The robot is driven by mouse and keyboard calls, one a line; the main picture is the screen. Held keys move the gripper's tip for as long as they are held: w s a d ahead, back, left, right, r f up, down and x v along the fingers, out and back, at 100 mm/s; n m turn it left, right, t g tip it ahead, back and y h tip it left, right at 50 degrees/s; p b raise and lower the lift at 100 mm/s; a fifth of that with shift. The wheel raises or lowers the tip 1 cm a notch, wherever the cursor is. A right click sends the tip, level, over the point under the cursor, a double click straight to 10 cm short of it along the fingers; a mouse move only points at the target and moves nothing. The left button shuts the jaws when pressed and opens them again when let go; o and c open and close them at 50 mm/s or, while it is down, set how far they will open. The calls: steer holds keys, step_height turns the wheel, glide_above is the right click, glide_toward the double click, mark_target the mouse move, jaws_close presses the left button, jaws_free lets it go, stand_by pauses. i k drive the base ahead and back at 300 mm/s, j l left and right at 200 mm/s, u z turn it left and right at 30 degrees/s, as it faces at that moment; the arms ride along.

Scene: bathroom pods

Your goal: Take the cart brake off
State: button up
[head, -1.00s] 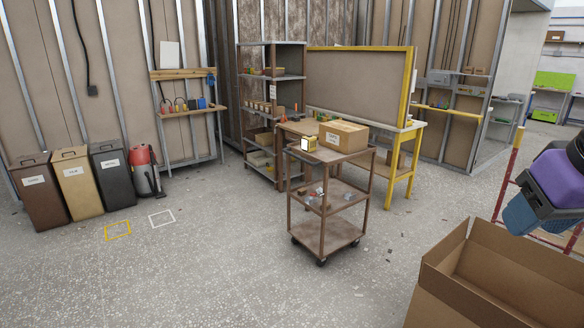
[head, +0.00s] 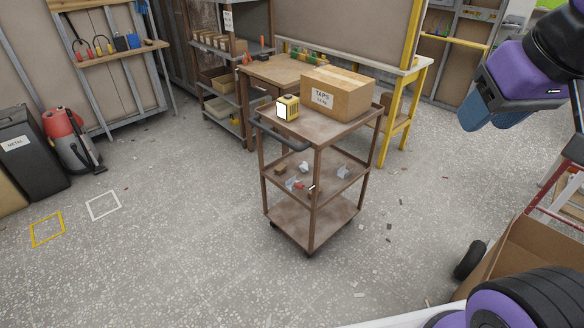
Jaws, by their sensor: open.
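The cart (head: 317,216) is a brown three-shelf trolley on casters, standing upright on the speckled floor in the middle of the head view. Its dark push handle (head: 282,136) is on the near left side. A dark caster (head: 309,252) shows at its near corner; I cannot make out a brake lever on it. A carton labelled TAPS (head: 338,93) and a small yellow work light (head: 287,107) stand on the top shelf. My gripper (head: 487,112), purple with blue fingers, is in the upper right, well apart from the cart. It is open and seems empty.
A workbench (head: 268,72) with yellow posts stands close behind the cart. An open cardboard box (head: 535,250) is at the lower right. A red vacuum (head: 70,138) and a dark METAL bin (head: 28,150) stand left. Floor left and in front of the cart is clear.

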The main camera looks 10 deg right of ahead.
mark_target(297, 185)
steer(key=i+l+u, duration=0.15)
steer(key=i, duration=0.65)
steer(key=i+j+u, duration=0.15)
steer(key=i, duration=0.15)
steer(key=i+j+u, duration=0.2)
steer(key=i+l, duration=0.05)
steer(key=l, duration=0.05)
